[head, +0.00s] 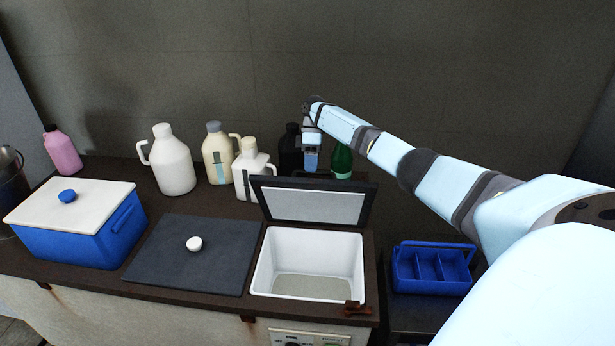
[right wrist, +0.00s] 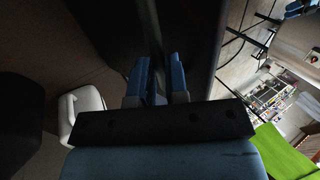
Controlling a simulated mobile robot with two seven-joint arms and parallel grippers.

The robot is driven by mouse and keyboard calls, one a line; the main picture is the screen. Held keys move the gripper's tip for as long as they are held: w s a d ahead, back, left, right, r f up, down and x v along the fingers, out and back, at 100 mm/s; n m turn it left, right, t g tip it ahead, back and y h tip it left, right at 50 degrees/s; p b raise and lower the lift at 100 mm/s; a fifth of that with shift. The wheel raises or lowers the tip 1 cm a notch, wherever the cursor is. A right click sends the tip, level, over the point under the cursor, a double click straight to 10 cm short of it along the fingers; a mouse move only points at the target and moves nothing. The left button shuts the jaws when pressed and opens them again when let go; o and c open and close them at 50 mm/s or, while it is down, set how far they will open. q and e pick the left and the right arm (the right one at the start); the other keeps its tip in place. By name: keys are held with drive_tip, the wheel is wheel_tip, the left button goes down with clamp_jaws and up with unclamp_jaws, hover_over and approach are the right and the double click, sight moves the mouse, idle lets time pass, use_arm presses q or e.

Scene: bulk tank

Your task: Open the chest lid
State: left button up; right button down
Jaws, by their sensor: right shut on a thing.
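The chest lid (head: 315,204), dark with a pale inner panel, stands raised at the back edge of the chest's white-lined opening (head: 357,262). The opening is uncovered and its pale bottom shows. My right gripper (head: 311,160) is at the lid's top edge, reaching in from the right. In the right wrist view its blue fingers (right wrist: 158,82) are shut on a dark edge of the lid (right wrist: 190,45). The exact contact is partly hidden. My left gripper is not in view.
A flat dark cover (head: 165,250) with a white knob lies left of the opening. A blue cooler (head: 80,240) stands further left. Jugs (head: 172,165) and a green bottle (head: 342,160) stand behind. A blue divided caddy (head: 432,268) sits at the right.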

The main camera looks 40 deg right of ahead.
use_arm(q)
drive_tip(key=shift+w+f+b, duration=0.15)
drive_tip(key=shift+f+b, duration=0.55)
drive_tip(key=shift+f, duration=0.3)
use_arm(e)
drive_tip(key=shift+w+d+f+g+y, duration=0.2)
drive_tip(key=shift+w+d+f, duration=0.15)
drive_tip(key=shift+d, duration=0.15)
drive_tip(key=shift+w+d+f+g+y, duration=0.1)
drive_tip(key=shift+w+d+f+y, duration=0.15)
drive_tip(key=shift+d, duration=0.2)
drive_tip(key=c, duration=1.4)
unclamp_jaws()
drive_tip(key=shift+w, duration=0.15)
drive_tip(key=shift+o, duration=1.4)
drive_tip(key=shift+w+d+f, duration=0.25)
drive_tip(key=shift+d+f, duration=0.05)
drive_tip(key=shift+f, duration=0.1)
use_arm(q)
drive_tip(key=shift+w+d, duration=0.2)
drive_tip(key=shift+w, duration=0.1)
use_arm(e)
drive_tip(key=shift+w+r, duration=0.1)
drive_tip(key=shift+r, duration=0.1)
drive_tip(key=shift+d, duration=0.1)
